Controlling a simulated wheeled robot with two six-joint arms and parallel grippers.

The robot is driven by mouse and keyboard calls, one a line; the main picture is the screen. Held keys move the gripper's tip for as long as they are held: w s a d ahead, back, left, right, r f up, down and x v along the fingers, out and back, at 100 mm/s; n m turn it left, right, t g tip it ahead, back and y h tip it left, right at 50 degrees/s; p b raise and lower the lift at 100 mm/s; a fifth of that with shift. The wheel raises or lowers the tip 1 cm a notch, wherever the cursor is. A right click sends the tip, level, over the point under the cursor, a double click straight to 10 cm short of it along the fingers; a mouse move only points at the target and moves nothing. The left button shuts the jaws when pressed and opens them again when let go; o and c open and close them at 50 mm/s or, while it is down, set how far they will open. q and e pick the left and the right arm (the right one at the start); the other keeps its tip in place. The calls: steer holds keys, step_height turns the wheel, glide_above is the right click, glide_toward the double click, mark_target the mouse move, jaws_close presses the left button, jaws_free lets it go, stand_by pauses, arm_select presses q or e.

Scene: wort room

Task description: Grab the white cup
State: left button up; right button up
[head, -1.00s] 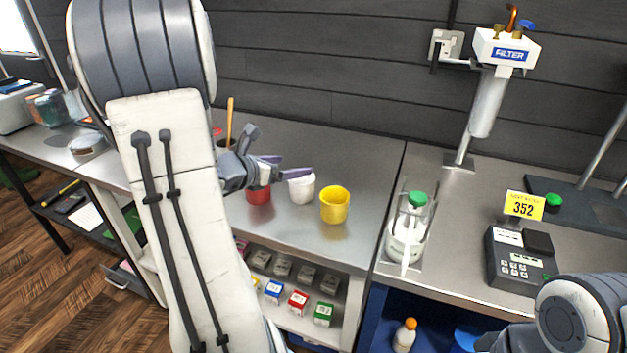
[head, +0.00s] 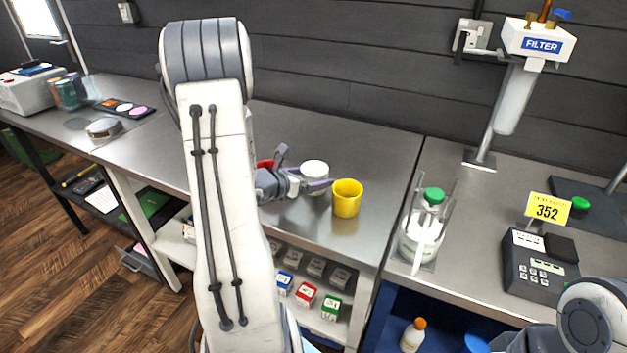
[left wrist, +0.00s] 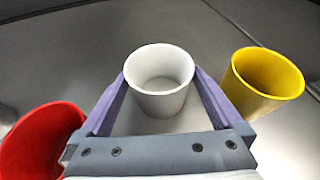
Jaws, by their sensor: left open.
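The white cup (head: 314,176) stands upright on the steel counter, between the red cup and the yellow cup (head: 347,198). My left gripper (head: 316,186) is open and low over the counter at the white cup. In the left wrist view the white cup (left wrist: 160,82) sits between the two purple fingers of my left gripper (left wrist: 161,98), with a finger on each side. I cannot tell whether either finger touches it. My right gripper is not clearly in view; only part of my right arm shows at the lower right.
The yellow cup (left wrist: 262,82) stands close outside the right finger in the wrist view, and the red cup (left wrist: 42,140) close outside the left. A glass vessel with a green cap (head: 424,232) stands right of the counter seam. The counter behind the cups is clear.

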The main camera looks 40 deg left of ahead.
mark_target(322, 173)
arm_select(q)
steer(key=x, duration=0.3)
steer(key=shift+w+f, duration=0.15)
steer(key=shift+w, duration=0.2)
steer(key=c, duration=1.2)
steer(key=shift+r, duration=0.2)
